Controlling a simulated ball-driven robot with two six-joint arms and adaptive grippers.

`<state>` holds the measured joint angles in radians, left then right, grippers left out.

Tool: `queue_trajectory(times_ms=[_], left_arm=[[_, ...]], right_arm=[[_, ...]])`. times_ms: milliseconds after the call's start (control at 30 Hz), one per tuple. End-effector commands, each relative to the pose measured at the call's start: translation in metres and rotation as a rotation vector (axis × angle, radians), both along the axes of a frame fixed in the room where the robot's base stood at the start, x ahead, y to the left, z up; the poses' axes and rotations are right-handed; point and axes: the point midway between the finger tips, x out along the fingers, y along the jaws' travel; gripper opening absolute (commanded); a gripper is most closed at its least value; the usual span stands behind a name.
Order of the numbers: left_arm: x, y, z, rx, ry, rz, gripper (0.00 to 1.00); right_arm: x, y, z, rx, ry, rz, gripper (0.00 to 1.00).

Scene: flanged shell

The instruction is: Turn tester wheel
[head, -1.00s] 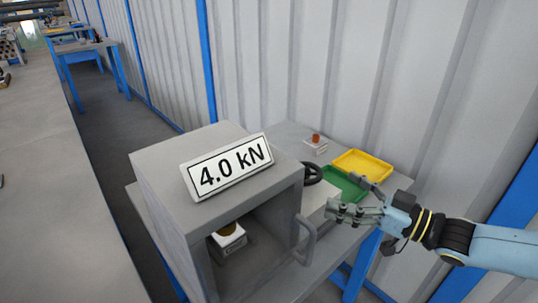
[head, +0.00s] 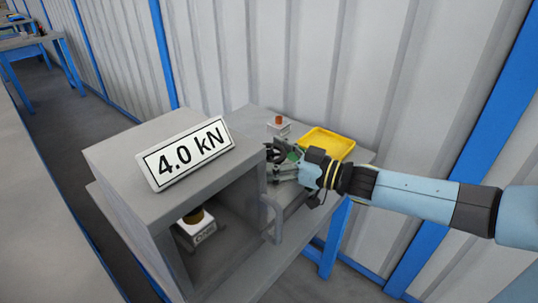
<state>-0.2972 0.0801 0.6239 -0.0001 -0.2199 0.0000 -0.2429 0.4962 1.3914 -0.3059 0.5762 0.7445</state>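The tester is a grey box (head: 120,165) with a "4.0 kN" sign (head: 185,153) tilted on its top and an open front. Its dark tester wheel (head: 271,151) is on the right side, partly hidden by my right gripper. My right gripper (head: 277,167) is at the wheel, its fingers reaching left toward it. I cannot tell whether they touch or grip it. Inside the box is a small white block (head: 196,233) with a dark yellowish piece (head: 194,215) on top. My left gripper is not in view.
A yellow tray (head: 344,151) lies behind my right gripper on the bench. A green tray (head: 295,154) is mostly hidden by the gripper. A white block with an orange top (head: 279,124) stands at the back. A corrugated wall stands close behind.

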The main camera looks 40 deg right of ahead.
Motion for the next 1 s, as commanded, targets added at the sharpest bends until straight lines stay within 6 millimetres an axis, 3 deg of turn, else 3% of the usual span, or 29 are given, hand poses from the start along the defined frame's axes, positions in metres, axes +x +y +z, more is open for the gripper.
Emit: queue_trajectory(times_ms=[133, 567, 767, 1000], left_arm=[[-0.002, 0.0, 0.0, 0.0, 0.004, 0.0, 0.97], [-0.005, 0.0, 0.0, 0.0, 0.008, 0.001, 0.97], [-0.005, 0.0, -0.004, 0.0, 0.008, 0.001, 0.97], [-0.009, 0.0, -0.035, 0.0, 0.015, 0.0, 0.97]], right_arm=[[0.0, 0.0, 0.0, 0.0, 0.0, 0.0, 0.97], [0.0, 0.0, 0.0, 0.0, 0.0, 0.0, 0.42], [0.0, -0.001, -0.001, -0.002, -0.002, 0.02, 0.42], [0.001, -0.002, -0.005, -0.005, -0.002, 0.229, 0.42]])
